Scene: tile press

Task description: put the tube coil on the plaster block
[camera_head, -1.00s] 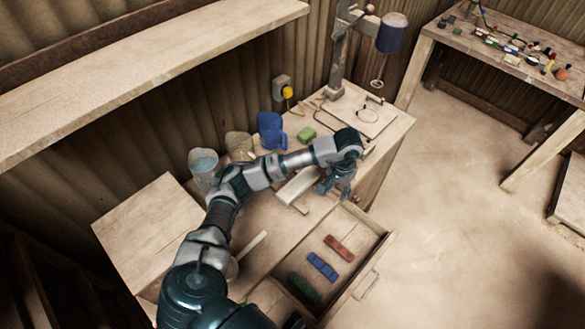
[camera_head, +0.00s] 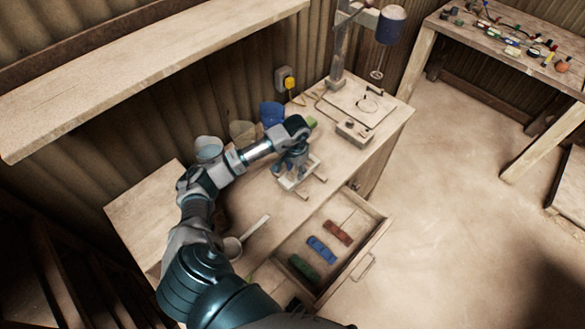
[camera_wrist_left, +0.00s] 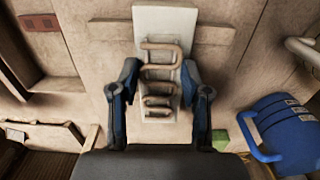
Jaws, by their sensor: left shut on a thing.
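The tube coil (camera_wrist_left: 160,78) is a copper-coloured tube bent in several loops. In the left wrist view it lies between the fingers of my left gripper (camera_wrist_left: 160,84), which is shut on it. The white plaster block (camera_wrist_left: 164,20) shows behind the coil, on the bench, and the coil overlaps it in that view. I cannot tell whether they touch. In the head view my left gripper (camera_head: 289,172) is above the block (camera_head: 313,163) and hides part of it; the coil is hard to make out there. My right gripper is not in view.
An open drawer (camera_head: 361,236) in front holds red, blue and green pieces. A blue mug (camera_head: 271,113), a green block (camera_head: 311,121) and a clear jug (camera_head: 208,149) stand at the back. A press (camera_head: 337,62) stands at the bench's far end. A ladle (camera_head: 256,228) lies nearer.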

